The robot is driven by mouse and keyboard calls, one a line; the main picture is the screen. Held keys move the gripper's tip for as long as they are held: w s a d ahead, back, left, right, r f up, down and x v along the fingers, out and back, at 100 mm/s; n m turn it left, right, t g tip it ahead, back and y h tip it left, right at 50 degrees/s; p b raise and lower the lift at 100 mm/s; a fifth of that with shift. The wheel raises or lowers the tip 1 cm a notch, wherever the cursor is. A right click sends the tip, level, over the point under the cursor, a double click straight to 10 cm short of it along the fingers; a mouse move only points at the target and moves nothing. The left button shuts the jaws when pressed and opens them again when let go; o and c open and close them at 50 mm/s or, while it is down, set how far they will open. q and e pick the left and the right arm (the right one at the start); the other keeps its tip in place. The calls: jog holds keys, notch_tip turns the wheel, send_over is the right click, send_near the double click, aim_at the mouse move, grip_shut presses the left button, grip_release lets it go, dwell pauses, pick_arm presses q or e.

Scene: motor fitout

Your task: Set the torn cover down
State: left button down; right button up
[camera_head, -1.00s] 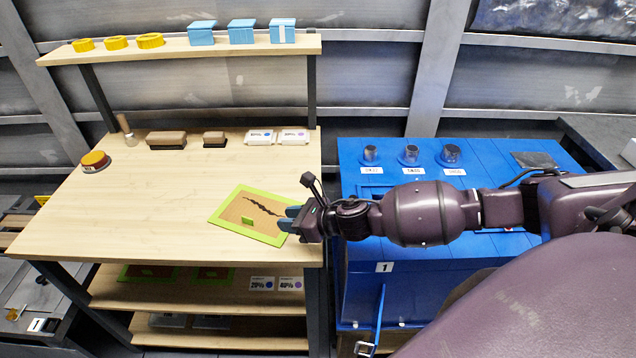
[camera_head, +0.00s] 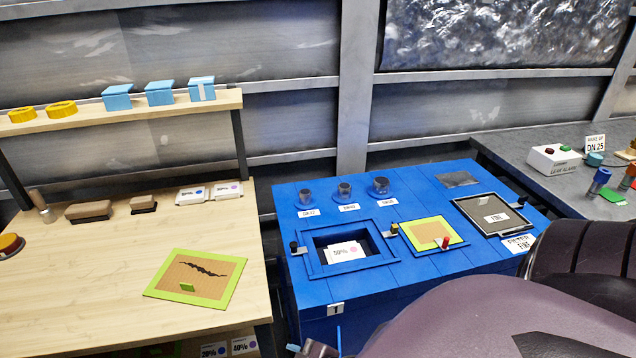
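The torn cover (camera_head: 197,278) lies flat on the wooden workbench (camera_head: 95,262), near its right front corner. It has a green frame, a brown panel with a jagged black tear, and a small green tab. Nothing touches it from above. Only a bit of my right gripper (camera_head: 294,348) shows at the bottom edge, clear of the cover and to its lower right. Its fingers are mostly cut off, so their opening cannot be told. My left gripper is out of view.
A blue cabinet (camera_head: 300,262) stands right of the bench, with an open recess holding a 50% card (camera_head: 345,252), a green-framed cover (camera_head: 432,232) and a dark framed panel (camera_head: 495,214). Brushes, a brown block and cards sit along the bench's back. The bench's middle is clear.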

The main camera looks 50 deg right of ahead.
jog(key=s+d+m, duration=0.1)
jog(key=s+f+m+h, duration=0.1)
jog(key=s+m, duration=0.1)
jog(key=s+d+m, duration=0.1)
jog(key=m, duration=0.1)
jog(key=shift+s+d+f+g, duration=0.25)
jog(key=shift+s+d+g, duration=0.05)
jog(key=shift+d+g, duration=0.1)
jog(key=shift+a, duration=0.1)
dwell(0.7)
